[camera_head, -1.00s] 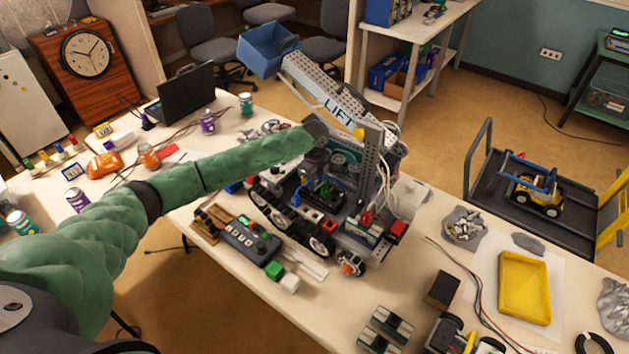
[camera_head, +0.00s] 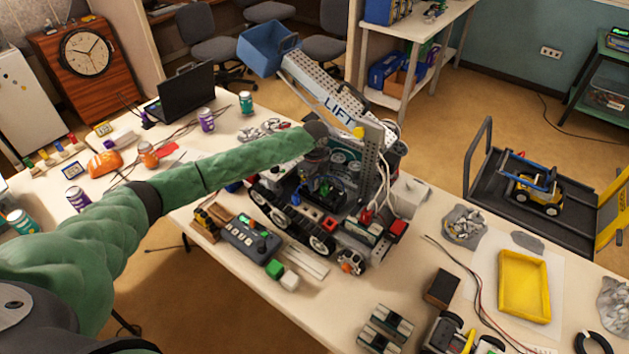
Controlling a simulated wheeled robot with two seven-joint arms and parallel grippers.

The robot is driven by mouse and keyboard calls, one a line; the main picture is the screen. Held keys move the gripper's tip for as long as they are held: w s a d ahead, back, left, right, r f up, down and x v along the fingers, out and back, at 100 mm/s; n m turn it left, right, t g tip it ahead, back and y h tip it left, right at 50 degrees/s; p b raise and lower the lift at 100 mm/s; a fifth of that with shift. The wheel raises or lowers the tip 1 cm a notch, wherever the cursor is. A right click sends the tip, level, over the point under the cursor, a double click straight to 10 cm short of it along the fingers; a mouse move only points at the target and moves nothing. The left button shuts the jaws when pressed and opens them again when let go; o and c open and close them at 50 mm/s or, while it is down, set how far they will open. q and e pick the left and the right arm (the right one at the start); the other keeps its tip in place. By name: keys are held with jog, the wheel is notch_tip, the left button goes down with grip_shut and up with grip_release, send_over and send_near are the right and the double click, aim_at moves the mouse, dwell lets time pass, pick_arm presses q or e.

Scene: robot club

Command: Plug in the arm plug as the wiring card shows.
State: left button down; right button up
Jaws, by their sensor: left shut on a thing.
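The tracked robot model (camera_head: 318,243) stands on the table, with a grey boom marked LIFT (camera_head: 338,106) and a blue bucket (camera_head: 268,48) at its upper end. My left gripper (camera_head: 326,164) is over the model's middle, below the boom, at the end of the green-sleeved arm. It is shut on what seems to be the arm plug, but its tips and the plug are too small and covered to make out. A dark board with green parts (camera_head: 322,190) lies just below it. Whether plug and socket touch cannot be told. I cannot pick out the wiring card. My right gripper is not in view.
A button controller (camera_head: 250,238) lies left of the model. White cables (camera_head: 384,180) hang at its right. A yellow tray (camera_head: 524,286), a dark block (camera_head: 442,289) and loose wires lie at the right. A laptop (camera_head: 182,92) and several cans stand at the left.

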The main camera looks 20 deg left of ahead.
pick_arm(q)
jog(key=shift+s+f, duration=0.1)
jog(key=shift+f, duration=0.05)
dwell(0.7)
jog(key=c, duration=1.1)
grip_release()
jog(key=shift+r+p, duration=1.9)
jog(key=shift+r, duration=1.15)
